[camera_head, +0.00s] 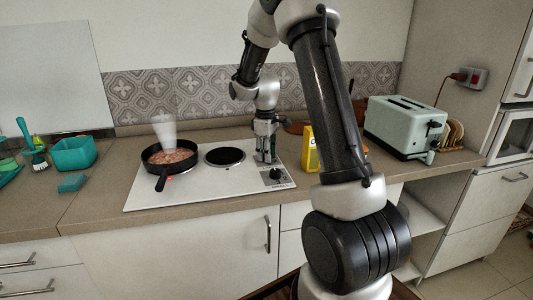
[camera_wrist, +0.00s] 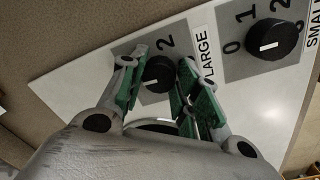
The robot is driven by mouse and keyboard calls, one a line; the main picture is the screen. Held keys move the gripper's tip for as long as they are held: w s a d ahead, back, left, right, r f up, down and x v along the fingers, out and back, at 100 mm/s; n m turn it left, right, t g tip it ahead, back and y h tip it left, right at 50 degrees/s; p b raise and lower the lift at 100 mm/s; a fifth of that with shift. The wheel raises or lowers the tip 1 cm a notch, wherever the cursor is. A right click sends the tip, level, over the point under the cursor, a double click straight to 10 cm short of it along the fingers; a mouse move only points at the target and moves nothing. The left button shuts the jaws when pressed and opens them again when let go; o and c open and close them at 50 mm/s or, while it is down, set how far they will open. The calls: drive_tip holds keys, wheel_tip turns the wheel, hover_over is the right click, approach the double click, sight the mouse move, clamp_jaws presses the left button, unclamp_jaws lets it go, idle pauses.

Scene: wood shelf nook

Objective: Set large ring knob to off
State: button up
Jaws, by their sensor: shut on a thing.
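The large ring knob (camera_wrist: 158,74) is a round black dial on a grey plate, beside the "LARGE" label, in the wrist view. A short pale mark shows on its lower part; a "2" shows above it. The fingers hide the other numerals, so I cannot tell its setting. My gripper (camera_wrist: 163,61) has its green-padded fingers on both sides of this knob, shut on it.
The small ring knob (camera_wrist: 274,39) is close to the right, its mark towards "0". A pan (camera_head: 170,157) with steaming food sits on the left burner; the other burner (camera_head: 224,156) is bare. A yellow box (camera_head: 310,150) and toaster (camera_head: 403,127) stand to the right.

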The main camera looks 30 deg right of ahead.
drive_tip(key=shift+n, duration=0.5)
drive_tip(key=o, duration=1)
drive_tip(key=r, duration=1.2)
drive_tip(key=shift+s+a, duration=0.25)
